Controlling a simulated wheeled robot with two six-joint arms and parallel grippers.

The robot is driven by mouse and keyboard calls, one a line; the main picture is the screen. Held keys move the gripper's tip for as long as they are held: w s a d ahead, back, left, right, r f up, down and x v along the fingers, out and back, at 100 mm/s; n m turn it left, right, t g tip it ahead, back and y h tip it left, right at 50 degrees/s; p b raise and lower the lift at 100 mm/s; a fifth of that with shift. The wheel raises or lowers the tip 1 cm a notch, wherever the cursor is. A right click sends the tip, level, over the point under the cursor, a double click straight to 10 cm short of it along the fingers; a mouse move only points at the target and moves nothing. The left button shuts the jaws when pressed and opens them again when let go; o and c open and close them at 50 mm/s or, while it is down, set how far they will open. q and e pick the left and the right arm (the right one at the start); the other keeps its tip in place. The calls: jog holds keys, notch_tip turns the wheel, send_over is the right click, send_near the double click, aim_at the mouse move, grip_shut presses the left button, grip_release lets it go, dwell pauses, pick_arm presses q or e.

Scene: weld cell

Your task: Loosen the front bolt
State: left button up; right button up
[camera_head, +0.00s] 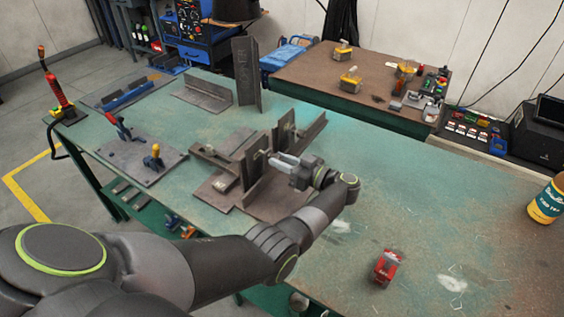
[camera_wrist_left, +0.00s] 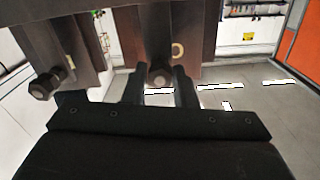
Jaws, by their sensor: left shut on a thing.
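A dark steel fixture of upright plates and angle pieces (camera_head: 262,186) stands on the green table. My left gripper (camera_head: 274,158) reaches it from the right, its fingers pointing left at an upright plate. In the left wrist view a dark bolt head (camera_wrist_left: 161,74) on the fixture sits between the two fingers (camera_wrist_left: 160,80), and the gripper is shut on it. A second bolt (camera_wrist_left: 46,86) sticks out of another plate to the left, clear of the fingers. The held bolt is too small to make out in the head view. My right gripper is not in view.
Toggle clamps on a grey plate (camera_head: 140,165) stand left of the fixture. Upright angle steel (camera_head: 246,75) stands behind. A red block (camera_head: 386,267) and a yellow-teal can (camera_head: 547,201) are to the right. The table's right middle (camera_head: 440,200) is mostly clear.

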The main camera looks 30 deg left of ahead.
pick_arm(q)
jog(key=shift+f+n+b, duration=0.15)
jog(key=shift+n+b, duration=0.3)
jog(key=shift+n, duration=0.25)
jog(key=shift+n+b, duration=0.7)
jog(key=shift+n, duration=0.4)
jog(key=shift+n+b, duration=0.6)
jog(key=shift+n, duration=0.6)
jog(key=o, duration=1)
